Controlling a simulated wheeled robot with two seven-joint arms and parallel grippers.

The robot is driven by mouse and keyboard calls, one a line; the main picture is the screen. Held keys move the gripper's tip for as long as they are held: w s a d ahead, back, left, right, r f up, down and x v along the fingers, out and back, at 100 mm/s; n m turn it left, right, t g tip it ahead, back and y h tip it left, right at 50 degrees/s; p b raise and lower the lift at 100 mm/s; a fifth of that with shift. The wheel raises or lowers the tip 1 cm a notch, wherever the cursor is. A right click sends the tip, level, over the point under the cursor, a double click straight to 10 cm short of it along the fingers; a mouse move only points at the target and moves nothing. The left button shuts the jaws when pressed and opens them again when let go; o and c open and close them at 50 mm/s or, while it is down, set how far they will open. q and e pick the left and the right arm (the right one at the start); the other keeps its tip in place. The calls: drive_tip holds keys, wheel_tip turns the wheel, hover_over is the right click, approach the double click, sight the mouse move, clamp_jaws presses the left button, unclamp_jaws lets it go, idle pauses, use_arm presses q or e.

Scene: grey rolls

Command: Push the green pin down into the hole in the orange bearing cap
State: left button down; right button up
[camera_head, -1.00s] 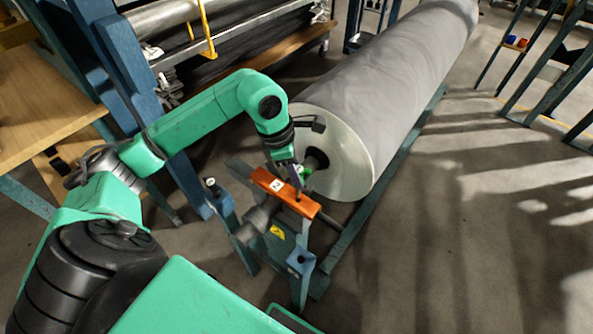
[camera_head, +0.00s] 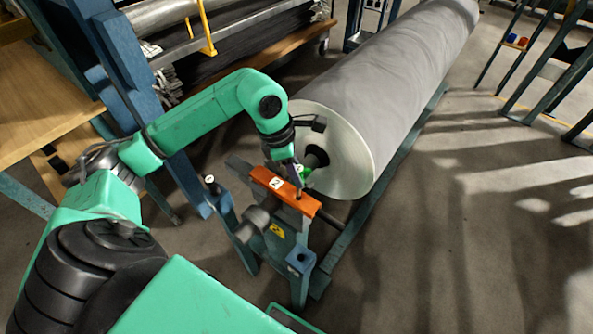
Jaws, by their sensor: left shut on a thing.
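The orange bearing cap (camera_head: 270,181), marked with a white "2" label, lies across the top of the blue stand in front of the big grey roll. My left gripper (camera_head: 298,184) points down at the cap's far edge, near its right half. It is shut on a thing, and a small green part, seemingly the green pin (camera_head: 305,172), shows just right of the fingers. The fingers hide most of it, so I cannot tell how its lower end sits to the hole. A dark spot shows on the cap below the fingertips. My right gripper is out of view.
The large grey roll (camera_head: 395,85) lies right behind the cap, its pale end face close to my left gripper. A blue stand (camera_head: 298,262) carries the cap. A wooden table (camera_head: 40,100) is at the left. The floor at the right is open.

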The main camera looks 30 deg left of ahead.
use_arm(q)
drive_tip(key=shift+f+b, duration=0.85)
drive_tip(key=shift+f, duration=0.25)
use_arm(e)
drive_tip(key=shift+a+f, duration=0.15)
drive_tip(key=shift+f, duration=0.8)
use_arm(q)
drive_tip(key=shift+f+b, duration=0.55)
drive_tip(key=shift+f, duration=0.05)
drive_tip(key=shift+f+b, duration=0.35)
drive_tip(key=shift+f, duration=0.05)
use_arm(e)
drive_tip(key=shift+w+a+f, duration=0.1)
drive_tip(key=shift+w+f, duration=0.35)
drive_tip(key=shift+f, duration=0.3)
use_arm(q)
drive_tip(key=shift+f, duration=0.3)
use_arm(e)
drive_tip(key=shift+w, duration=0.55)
use_arm(q)
drive_tip(key=shift+f+b, duration=0.2)
drive_tip(key=shift+b, duration=0.2)
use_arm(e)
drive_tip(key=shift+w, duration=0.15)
